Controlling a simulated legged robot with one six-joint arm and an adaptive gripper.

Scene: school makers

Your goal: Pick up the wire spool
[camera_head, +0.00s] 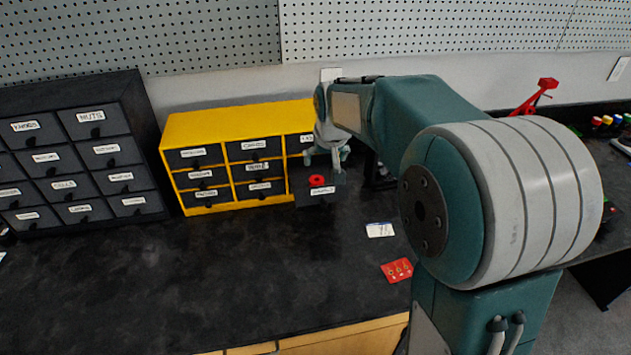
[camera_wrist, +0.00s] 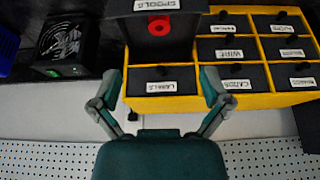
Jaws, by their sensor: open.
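The wire spool is a small red ring (camera_head: 317,181) with a dark centre. It sits in an open dark drawer (camera_head: 303,196) that stands out from the yellow drawer cabinet (camera_head: 186,126). In the wrist view the spool (camera_wrist: 159,26) shows near the top, beside the drawer's "SPOOLS" label (camera_wrist: 157,5). My gripper (camera_head: 327,155) is over the drawer, above and a little behind the spool in the head view. In the wrist view its fingers (camera_wrist: 160,76) are wide apart with nothing between them, and the spool lies beyond the tips.
A dark drawer cabinet (camera_head: 70,150) stands at the left. A white card (camera_head: 380,230) and a red card (camera_head: 397,270) lie on the black worktop (camera_head: 250,290). A dark box with a fan (camera_wrist: 62,42) is beside the drawer. The worktop's front left is clear.

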